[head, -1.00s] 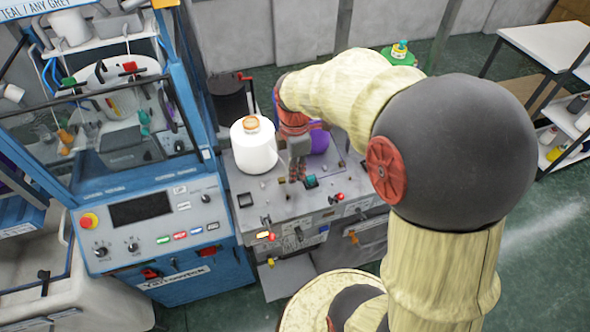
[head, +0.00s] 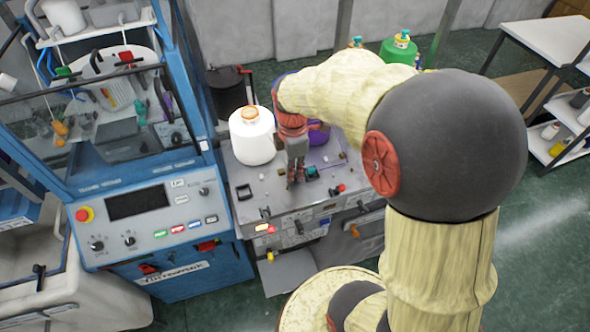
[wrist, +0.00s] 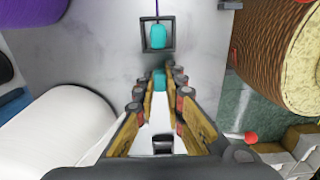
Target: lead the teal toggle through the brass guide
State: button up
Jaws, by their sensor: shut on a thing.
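My gripper (head: 292,184) points down over the grey machine top, right of the white yarn cone. In the wrist view its fingers (wrist: 158,85) stand a small gap apart, shut on a small teal piece, which I take as the teal toggle (wrist: 159,77). In the head view the fingers hide this piece. Just beyond the fingertips in the wrist view, a second teal lump (wrist: 158,37) sits inside a dark square frame, with a thin dark line above it. I cannot pick out the brass guide.
The white yarn cone (head: 251,138) stands close to my gripper's left; it also shows large in the wrist view (wrist: 60,130). A purple cone (head: 318,134) is behind my gripper. Switches (head: 263,227) line the front panel.

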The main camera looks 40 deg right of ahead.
aim_at(276, 184)
jog(key=shift+w+a, duration=0.25)
jog(key=shift+a, duration=0.55)
jog(key=shift+w+a, duration=0.2)
jog(key=shift+a, duration=0.65)
jog(key=shift+w+a, duration=0.25)
jog(key=shift+a, duration=0.55)
